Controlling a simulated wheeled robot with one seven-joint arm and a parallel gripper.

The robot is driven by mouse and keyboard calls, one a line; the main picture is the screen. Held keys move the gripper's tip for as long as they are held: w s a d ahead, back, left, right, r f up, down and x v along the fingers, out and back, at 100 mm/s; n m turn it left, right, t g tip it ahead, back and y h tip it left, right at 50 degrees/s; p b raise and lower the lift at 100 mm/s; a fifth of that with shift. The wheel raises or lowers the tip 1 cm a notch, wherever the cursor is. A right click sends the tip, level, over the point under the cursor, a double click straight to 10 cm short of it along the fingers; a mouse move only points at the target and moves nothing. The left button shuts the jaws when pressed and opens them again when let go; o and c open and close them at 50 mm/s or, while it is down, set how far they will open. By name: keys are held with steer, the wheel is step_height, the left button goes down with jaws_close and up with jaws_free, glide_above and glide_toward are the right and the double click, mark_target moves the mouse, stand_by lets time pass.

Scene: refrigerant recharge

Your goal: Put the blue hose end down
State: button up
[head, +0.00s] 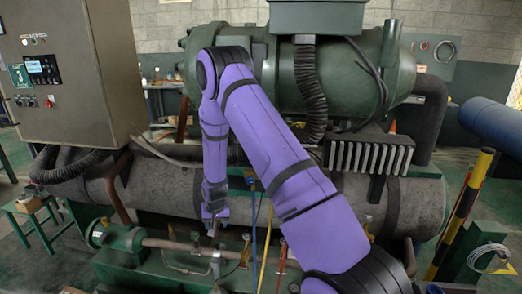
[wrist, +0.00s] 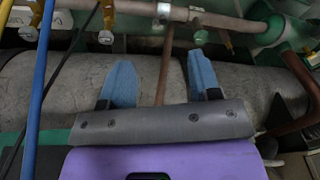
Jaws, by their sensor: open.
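The blue hose hangs near the middle of the head view (head: 253,225), to the right of my gripper. It also runs up the left edge of the wrist view (wrist: 38,90), apart from my fingers. I cannot make out its free end clearly in either view. My gripper (wrist: 160,62) has two blue fingers spread apart with nothing held between them. A thin brown pipe (wrist: 164,75) shows beyond the gap. In the head view my gripper (head: 211,228) points down, close above the copper pipework, and its fingertips are small there.
A horizontal copper pipe (head: 165,244) with green fittings runs low across the front. It crosses the top of the wrist view (wrist: 150,9). A yellow hose (head: 264,250) hangs beside the blue one. The grey insulated cylinder (head: 160,190) lies behind. A control cabinet (head: 70,65) stands left.

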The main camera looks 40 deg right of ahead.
steer(key=s+a+r+n+t, duration=0.1)
steer(key=s+a+r+n, duration=0.3)
steer(key=r, duration=1.3)
steer(key=s+a+r+m, duration=0.15)
steer(key=s+r, duration=0.45)
steer(key=r, duration=1.1)
steer(key=s+a+r+n+t, duration=0.1)
steer(key=s+r, duration=0.5)
steer(key=s, duration=0.7)
steer(key=s+a+r+n, duration=0.2)
steer(key=s+r, duration=0.4)
steer(key=s, duration=0.7)
steer(key=shift+a+t+y, duration=0.3)
steer(key=shift+a+t, duration=0.1)
steer(key=shift+a, duration=0.3)
steer(key=shift+o, duration=0.3)
steer(key=shift+r+n, duration=0.1)
steer(key=shift+n, duration=0.15)
